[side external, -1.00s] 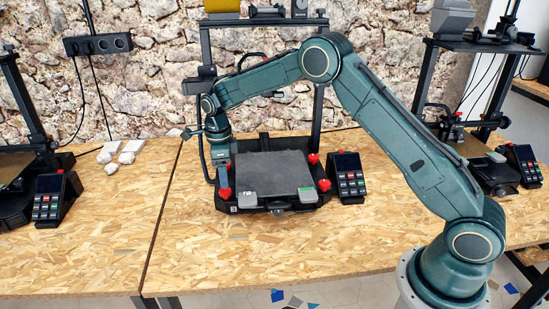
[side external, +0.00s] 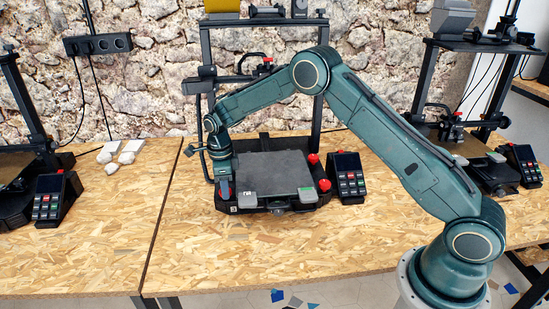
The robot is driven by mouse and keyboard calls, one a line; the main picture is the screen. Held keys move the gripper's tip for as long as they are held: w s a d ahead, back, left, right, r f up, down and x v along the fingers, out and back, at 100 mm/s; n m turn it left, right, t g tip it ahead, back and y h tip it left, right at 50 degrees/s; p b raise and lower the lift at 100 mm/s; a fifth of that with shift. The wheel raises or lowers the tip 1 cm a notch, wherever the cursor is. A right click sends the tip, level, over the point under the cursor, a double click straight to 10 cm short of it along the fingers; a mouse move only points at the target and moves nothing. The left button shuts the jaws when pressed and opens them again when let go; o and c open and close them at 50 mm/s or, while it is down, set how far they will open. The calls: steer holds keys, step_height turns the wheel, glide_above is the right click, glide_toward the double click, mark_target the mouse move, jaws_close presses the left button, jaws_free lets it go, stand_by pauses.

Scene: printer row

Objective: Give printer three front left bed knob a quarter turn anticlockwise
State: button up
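The middle printer (side external: 262,206) has a grey bed plate (side external: 275,172) on a black base. A small white label sits on its front left corner, too small to read surely. My gripper (side external: 225,190) points down over the front left corner of the bed. The front left knob is almost wholly hidden behind it. I cannot tell whether the fingers touch the knob or are shut on it. Red knobs show at the bed's right side: the front right knob (side external: 324,185) and the back right knob (side external: 313,159).
A control box with a screen (side external: 348,177) stands just right of the printer. Other printers stand at left (side external: 12,190) and right (side external: 480,170). Pale lumps (side external: 122,153) lie at the back left. The wooden table (side external: 255,250) is clear in front.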

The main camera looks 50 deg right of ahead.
steer(key=shift+c, duration=0.3)
steer(key=n, duration=0.7)
steer(key=shift+n, duration=0.3)
stand_by(0.4)
steer(key=o, duration=1)
steer(key=shift+s, duration=0.15)
